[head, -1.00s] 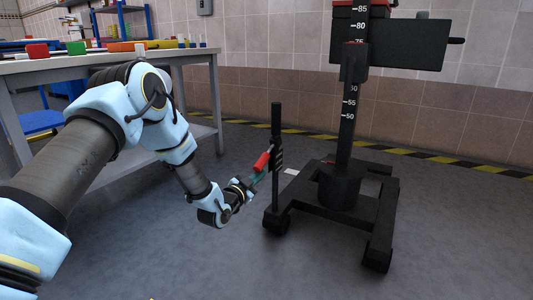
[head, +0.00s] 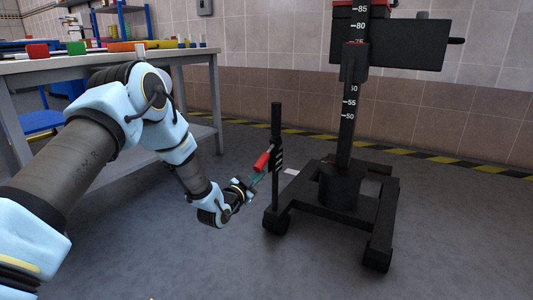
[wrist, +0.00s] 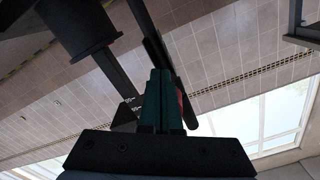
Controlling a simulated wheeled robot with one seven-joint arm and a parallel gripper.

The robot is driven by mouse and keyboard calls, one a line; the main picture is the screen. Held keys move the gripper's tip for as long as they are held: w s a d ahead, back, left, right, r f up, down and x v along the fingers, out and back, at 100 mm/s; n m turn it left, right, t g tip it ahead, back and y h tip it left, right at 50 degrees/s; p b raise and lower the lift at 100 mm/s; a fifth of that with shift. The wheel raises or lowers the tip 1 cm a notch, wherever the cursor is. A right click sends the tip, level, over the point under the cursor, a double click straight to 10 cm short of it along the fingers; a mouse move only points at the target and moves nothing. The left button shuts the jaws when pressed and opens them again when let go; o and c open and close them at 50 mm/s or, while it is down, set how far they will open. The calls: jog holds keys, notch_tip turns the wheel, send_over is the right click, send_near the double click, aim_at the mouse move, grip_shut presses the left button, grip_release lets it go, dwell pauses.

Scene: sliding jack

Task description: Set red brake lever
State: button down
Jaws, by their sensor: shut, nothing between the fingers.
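The red brake lever (head: 262,161) sits on the side of a black upright post (head: 276,125) at the left front of the jack. It leans at a slant, and its red end faces left. My gripper (head: 256,177) is low beside the post, with its fingertips just under the red lever. I cannot tell if they touch it. In the wrist view, the green fingers (wrist: 161,100) are together, with nothing between them. A sliver of the red lever (wrist: 181,102) shows just right of them, mostly hidden behind the fingers.
The black wheeled jack base (head: 310,205) stands on the grey floor, with a scaled column (head: 346,125) rising from it. A workbench (head: 110,62) with coloured blocks stands at the left. Yellow-black floor tape (head: 450,159) runs along the wall. The floor at the right is clear.

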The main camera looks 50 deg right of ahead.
aim_at(262, 157)
jog(key=shift+r, duration=0.1)
jog(key=shift+r+p, duration=2.85)
jog(key=shift+r, duration=1.55)
jog(key=shift+f+b, duration=1.15)
jog(key=shift+f, duration=0.5)
jog(key=shift+p+v, duration=0.4)
jog(key=shift+v, duration=0.9)
jog(key=shift+p+v, duration=0.35)
jog(key=shift+v, duration=2.4)
